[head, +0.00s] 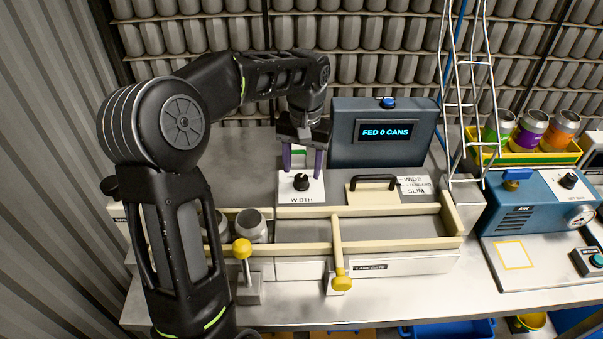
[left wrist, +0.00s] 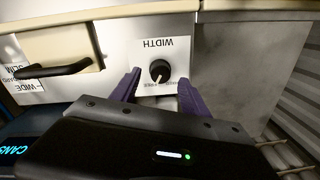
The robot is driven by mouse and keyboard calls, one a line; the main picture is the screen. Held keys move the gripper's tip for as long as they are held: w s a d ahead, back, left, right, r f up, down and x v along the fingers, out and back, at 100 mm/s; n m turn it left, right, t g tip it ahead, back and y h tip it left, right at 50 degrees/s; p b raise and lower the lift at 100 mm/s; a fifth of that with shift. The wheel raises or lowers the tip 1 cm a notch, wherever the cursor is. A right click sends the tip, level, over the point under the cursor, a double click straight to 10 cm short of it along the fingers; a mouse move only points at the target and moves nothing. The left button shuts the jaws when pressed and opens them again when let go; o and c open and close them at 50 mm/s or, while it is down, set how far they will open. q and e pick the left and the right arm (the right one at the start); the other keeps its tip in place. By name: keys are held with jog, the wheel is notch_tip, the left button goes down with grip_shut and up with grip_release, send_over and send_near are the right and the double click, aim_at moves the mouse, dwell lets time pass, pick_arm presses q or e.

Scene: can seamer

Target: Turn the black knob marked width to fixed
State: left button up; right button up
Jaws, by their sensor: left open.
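The black width knob (head: 301,182) sits on a white plate marked WIDTH (head: 303,197), at the back left of the lane machine. It also shows in the left wrist view (left wrist: 159,71), where the plate appears upside down and a pale pointer line marks the knob. Small lettering near the knob is too small to read. My left gripper (head: 302,172) points down at the knob, its purple fingers apart. In the left wrist view the fingers (left wrist: 157,93) stand either side of the knob with gaps, and nothing is between them. My right gripper is not in view.
Right of the plate are a black bar handle (head: 373,181) and a label listing WIDE, STANDARD and SLIM (head: 414,185). A blue display box (head: 384,133) reading FED 0 CANS stands behind. Silver cans (head: 250,225) sit in the lane. A yellow-knobbed lever (head: 340,282) stands in front.

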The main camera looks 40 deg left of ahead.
aim_at(302, 177)
pick_arm(q)
jog(key=shift+a+f, duration=0.1)
jog(key=shift+f, duration=1.65)
jog(key=shift+c, duration=0.2)
grip_shut()
